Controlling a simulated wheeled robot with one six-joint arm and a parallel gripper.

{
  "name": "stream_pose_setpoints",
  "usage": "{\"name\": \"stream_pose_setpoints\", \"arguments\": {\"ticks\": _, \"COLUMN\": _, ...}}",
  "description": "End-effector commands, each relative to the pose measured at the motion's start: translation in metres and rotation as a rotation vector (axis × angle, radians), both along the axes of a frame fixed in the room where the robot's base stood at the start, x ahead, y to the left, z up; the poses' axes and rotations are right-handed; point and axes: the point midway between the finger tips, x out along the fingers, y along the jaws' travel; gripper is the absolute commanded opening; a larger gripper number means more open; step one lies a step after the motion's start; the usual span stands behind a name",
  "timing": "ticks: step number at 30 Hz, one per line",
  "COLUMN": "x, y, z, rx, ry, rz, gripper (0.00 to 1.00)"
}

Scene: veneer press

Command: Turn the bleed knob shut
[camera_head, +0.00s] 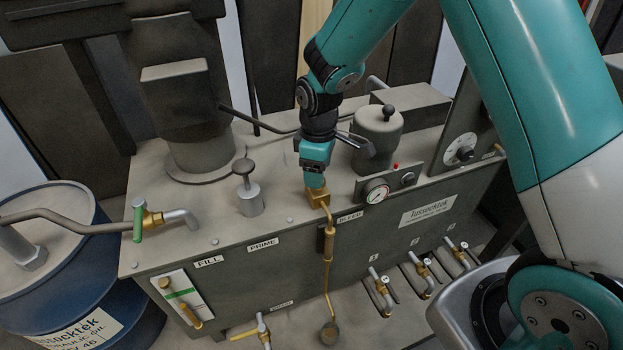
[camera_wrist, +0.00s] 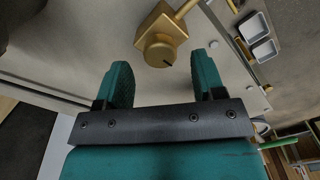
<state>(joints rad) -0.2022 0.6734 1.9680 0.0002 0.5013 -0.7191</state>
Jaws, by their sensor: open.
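The bleed knob (camera_wrist: 158,53) is a round brass knob with a dark line on its face, on a brass block (camera_wrist: 152,28). In the head view the brass block (camera_head: 318,195) sits on the top of the grey press unit, by the BLEED label (camera_head: 350,217); my wrist largely hides the knob there. My gripper (camera_wrist: 162,66) is open, with its two teal fingers apart. The knob shows between and just beyond the fingertips, and I see no contact. In the head view my gripper (camera_head: 315,177) points down over the block.
A brass pipe (camera_head: 329,245) runs down the front from the block. A pressure gauge (camera_head: 376,193) and a capped cylinder (camera_head: 377,135) stand to the right. A plunger (camera_head: 247,185) stands left, with a blue drum (camera_head: 130,310) farther left. Several small valves line the lower right.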

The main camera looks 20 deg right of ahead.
Motion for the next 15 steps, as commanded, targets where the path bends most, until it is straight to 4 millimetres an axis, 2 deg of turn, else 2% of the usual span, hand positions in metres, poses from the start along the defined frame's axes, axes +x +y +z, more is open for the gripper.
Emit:
{"name": "stream_pose_setpoints", "arguments": {"ticks": 1, "x": 0.0, "y": 0.0, "z": -0.008, "rx": 0.0, "ry": 0.001, "rz": 0.0, "gripper": 0.63}}
{"name": "stream_pose_setpoints", "arguments": {"ticks": 6, "x": 0.0, "y": 0.001, "z": -0.022, "rx": 0.0, "ry": 0.0, "rz": 0.001, "gripper": 0.63}}
{"name": "stream_pose_setpoints", "arguments": {"ticks": 15, "x": 0.0, "y": 0.001, "z": -0.025, "rx": 0.0, "ry": -0.001, "rz": 0.002, "gripper": 0.63}}
